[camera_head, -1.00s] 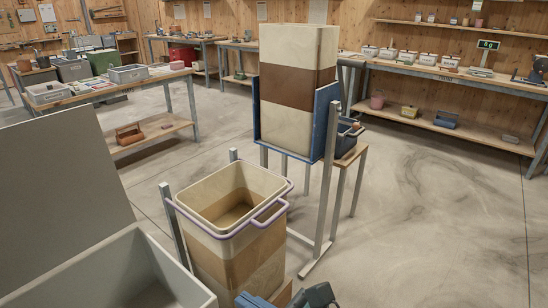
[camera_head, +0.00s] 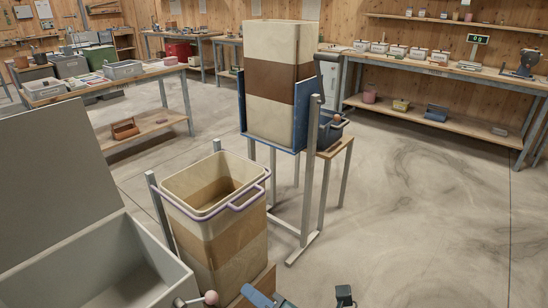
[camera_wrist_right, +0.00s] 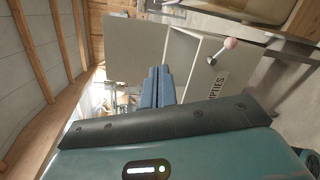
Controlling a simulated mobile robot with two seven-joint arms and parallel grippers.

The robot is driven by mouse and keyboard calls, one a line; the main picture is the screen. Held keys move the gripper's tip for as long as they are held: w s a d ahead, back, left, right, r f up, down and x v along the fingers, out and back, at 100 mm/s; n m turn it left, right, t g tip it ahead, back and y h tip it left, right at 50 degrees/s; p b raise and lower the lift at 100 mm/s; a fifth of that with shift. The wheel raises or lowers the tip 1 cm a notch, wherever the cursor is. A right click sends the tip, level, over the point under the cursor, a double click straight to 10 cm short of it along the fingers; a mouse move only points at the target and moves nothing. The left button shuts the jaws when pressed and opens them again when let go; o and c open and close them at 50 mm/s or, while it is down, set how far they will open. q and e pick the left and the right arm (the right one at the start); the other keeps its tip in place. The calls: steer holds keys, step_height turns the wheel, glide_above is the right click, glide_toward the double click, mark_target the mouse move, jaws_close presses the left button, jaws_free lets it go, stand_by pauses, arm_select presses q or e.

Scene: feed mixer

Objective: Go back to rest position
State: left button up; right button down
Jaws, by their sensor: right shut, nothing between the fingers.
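My right gripper (camera_head: 262,298) shows at the bottom edge of the head view, partly cut off, with its blue fingers. In the right wrist view its blue fingers (camera_wrist_right: 157,87) stand closed together with nothing between them. It is apart from the tan bin and the grey box. My left gripper is in neither view.
A tan bin (camera_head: 225,245) with a lilac handle rim stands close ahead. A grey lidded box (camera_head: 110,262) is at the left, with a pink-knobbed lever (camera_wrist_right: 230,44) and lettering. Behind stands a tall banded hopper (camera_head: 280,85) on a blue frame. Floor at right is clear.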

steer(key=s+d+f+m+h+p, duration=0.1)
steer(key=s+d+f+m+h, duration=0.2)
steer(key=d+f+m, duration=0.5)
steer(key=s+d+f+m+h+p, duration=0.1)
steer(key=s+d+f+m+h, duration=0.2)
steer(key=d+f+m, duration=0.6)
steer(key=m+h, duration=0.2)
steer(key=m, duration=0.9)
steer(key=shift+s+f+m, duration=0.25)
steer(key=shift+s+m, duration=0.05)
steer(key=shift+s, duration=0.05)
steer(key=shift+d+g, duration=0.15)
steer(key=shift+g, duration=0.15)
